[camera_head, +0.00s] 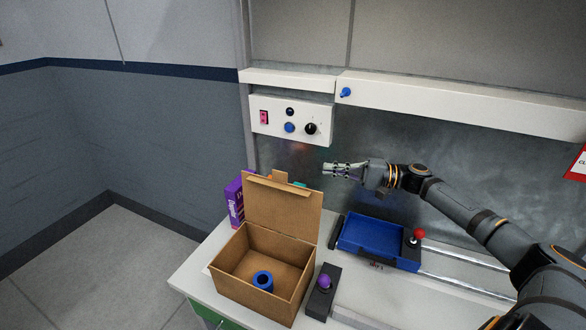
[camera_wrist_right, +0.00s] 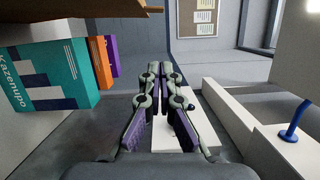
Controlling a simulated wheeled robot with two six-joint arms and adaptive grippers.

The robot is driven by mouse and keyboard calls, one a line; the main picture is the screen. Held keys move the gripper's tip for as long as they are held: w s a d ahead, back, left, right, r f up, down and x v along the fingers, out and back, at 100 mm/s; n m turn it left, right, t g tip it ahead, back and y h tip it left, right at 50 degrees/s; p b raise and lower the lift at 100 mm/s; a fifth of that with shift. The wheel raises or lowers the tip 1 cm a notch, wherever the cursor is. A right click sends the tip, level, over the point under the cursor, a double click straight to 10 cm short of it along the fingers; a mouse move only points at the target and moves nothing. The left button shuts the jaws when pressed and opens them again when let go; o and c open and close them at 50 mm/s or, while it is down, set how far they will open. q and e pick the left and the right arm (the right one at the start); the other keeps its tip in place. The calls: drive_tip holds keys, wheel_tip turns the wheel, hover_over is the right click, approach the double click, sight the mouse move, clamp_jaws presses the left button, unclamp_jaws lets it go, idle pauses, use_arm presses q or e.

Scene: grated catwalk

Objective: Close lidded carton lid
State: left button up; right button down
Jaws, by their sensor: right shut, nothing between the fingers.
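The lidded carton (camera_head: 231,282) stands open on the table in the head view, with a blue ring-shaped thing (camera_head: 263,281) inside it. Its lid (camera_head: 283,215) stands up, roughly vertical, at the carton's back side, with a small tab on its top edge. My right gripper (camera_head: 327,169) is shut and empty, above and to the right of the lid's top edge, apart from it. In the right wrist view the gripper (camera_wrist_right: 160,68) shows its fingers together, and a brown edge (camera_wrist_right: 55,22), likely the lid, crosses the top left. My left gripper is not in view.
A purple box (camera_head: 234,201) and a teal box (camera_wrist_right: 40,75) stand behind the lid. A blue tray (camera_head: 370,240), a red-knobbed lever (camera_head: 418,234) and a purple-knobbed block (camera_head: 324,283) lie right of the carton. A control panel (camera_head: 291,119) is on the wall behind.

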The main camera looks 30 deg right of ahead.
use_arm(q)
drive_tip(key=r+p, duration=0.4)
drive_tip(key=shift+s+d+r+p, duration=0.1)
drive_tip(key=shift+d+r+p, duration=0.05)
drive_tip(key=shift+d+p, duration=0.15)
use_arm(e)
drive_tip(key=w+a, duration=0.4)
drive_tip(key=a, duration=0.6)
drive_tip(key=shift+a, duration=0.25)
